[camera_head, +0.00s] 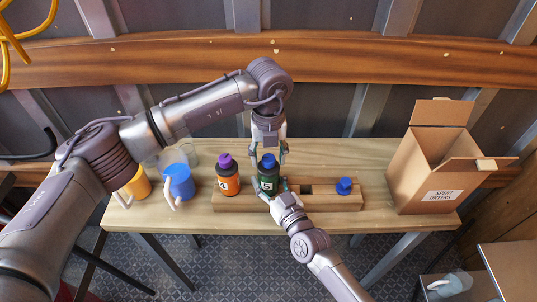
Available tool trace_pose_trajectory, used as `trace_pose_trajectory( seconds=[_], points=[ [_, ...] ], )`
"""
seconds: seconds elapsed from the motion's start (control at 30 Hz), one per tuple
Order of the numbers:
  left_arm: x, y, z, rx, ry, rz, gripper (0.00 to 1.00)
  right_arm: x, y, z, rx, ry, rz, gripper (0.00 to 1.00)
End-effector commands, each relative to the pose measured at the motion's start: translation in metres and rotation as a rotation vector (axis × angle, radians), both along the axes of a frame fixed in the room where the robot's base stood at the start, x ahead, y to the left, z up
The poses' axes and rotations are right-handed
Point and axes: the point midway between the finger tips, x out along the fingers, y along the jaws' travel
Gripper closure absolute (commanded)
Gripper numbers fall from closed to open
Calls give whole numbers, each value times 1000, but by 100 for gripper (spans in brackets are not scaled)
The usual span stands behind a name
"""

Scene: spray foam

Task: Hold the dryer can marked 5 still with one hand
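A dark green can (268,178) with a blue top stands upright in the wooden rack at the middle of the bench. It has a pale label, and I cannot read its number. My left gripper (270,151) points down from above, with its fingers on either side of the can's top. My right gripper (273,192) reaches in from the front, its fingers at the can's lower body and partly covering it. I cannot tell whether either gripper is pressing on the can.
An orange bottle with a purple cap (228,176) stands just left of the can. A blue-topped piece (344,186) sits in the rack (320,198) at right. Blue (179,184) and yellow (137,185) jugs stand left. An open cardboard box (419,170) labelled "spent dryers" stands at the bench's right end.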

Motion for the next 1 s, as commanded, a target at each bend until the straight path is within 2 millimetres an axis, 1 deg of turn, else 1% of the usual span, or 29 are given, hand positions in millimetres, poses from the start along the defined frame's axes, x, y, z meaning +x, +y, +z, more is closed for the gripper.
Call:
trace_pose_trajectory(
  seconds=[0.03, 0.17, 0.2, 0.3, 0.53, 0.67, 0.87, 1.0],
  points=[
    [0, 0, 0, 0, 0, 0, 57, 0, 0, 0, 0, 1, 0, 94],
    [0, 0, 0, 0, 0, 0, 79, 0, 0, 0, 0, 1, 0, 94],
    [0, 0, 0, 0, 0, 0, 86, 0, 0, 0, 0, 1, 0, 94],
    [0, 0, 0, 0, 0, 0, 100, 0, 0, 0, 0, 1, 0, 94],
    [0, 0, 1, 0, -1, -18, 100, 0, 0, 0, 0, 1, 0, 94],
    [0, 0, 1, 1, -1, -62, 100, 0, 0, 0, 0, 1, 0, 94],
    [0, 1, 1, 2, 0, -192, 100, 0, 0, 0, 0, 1, 0, 94],
    [0, 0, 1, 2, 0, -318, 100, 0, 0, 0, 0, 1, 0, 94]
  ],
)
